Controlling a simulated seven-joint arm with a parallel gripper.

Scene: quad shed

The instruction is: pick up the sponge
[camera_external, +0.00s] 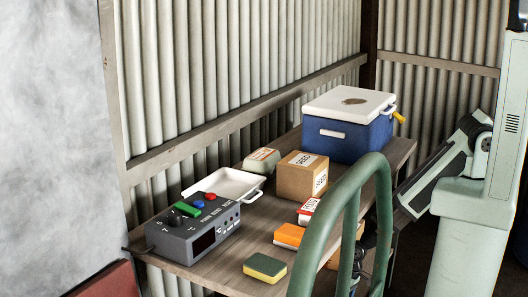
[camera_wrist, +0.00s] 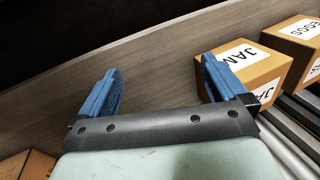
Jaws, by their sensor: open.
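The sponge (camera_external: 265,268), yellow with a dark green layer, lies flat near the front edge of the wooden table (camera_external: 215,272) in the external view. It does not show in the wrist view. My gripper (camera_wrist: 160,82) shows in the wrist view with its two blue fingers wide apart and nothing between them. It is over a wooden surface (camera_wrist: 165,55), with a cardboard box labelled JAM (camera_wrist: 258,72) beside the right finger. In the external view I cannot make out my gripper, so its distance from the sponge is unclear.
An orange and white block (camera_external: 289,235) lies just behind the sponge. A grey control box (camera_external: 195,237), white tray (camera_external: 228,184), cardboard box (camera_external: 301,177) and blue cooler (camera_external: 347,128) stand farther back. A green curved tube (camera_external: 350,190) crosses the foreground. An EGGS box (camera_wrist: 297,38) stands right.

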